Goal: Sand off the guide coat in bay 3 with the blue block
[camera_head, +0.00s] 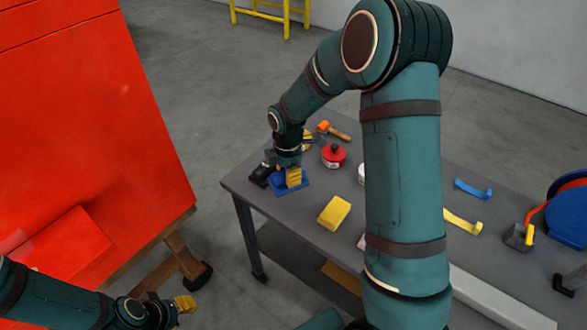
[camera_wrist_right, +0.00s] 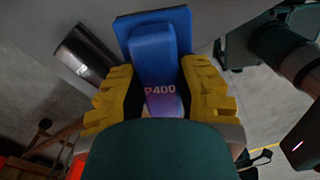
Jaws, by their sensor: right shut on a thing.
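The blue block (camera_head: 291,186), marked P400 in the right wrist view (camera_wrist_right: 155,60), is at the left end of the grey table. My right gripper (camera_head: 292,176) is shut on its raised grip, with yellow finger pads on both sides in the right wrist view (camera_wrist_right: 155,95). I cannot tell whether the block touches the tabletop. A large red panel (camera_head: 85,110) stands at the left, with a raised red part low on it. I make out no bay numbers or guide coat on it. My left gripper (camera_head: 186,304) is low in front of the panel; its finger gap is unclear.
The grey table (camera_head: 300,215) also holds a black item (camera_head: 261,174) beside the block, a red-lidded tin (camera_head: 333,155), an orange-headed mallet (camera_head: 333,130), a yellow block (camera_head: 334,212) and blue and yellow strips (camera_head: 473,189). A wooden-legged stand (camera_head: 180,255) supports the panel.

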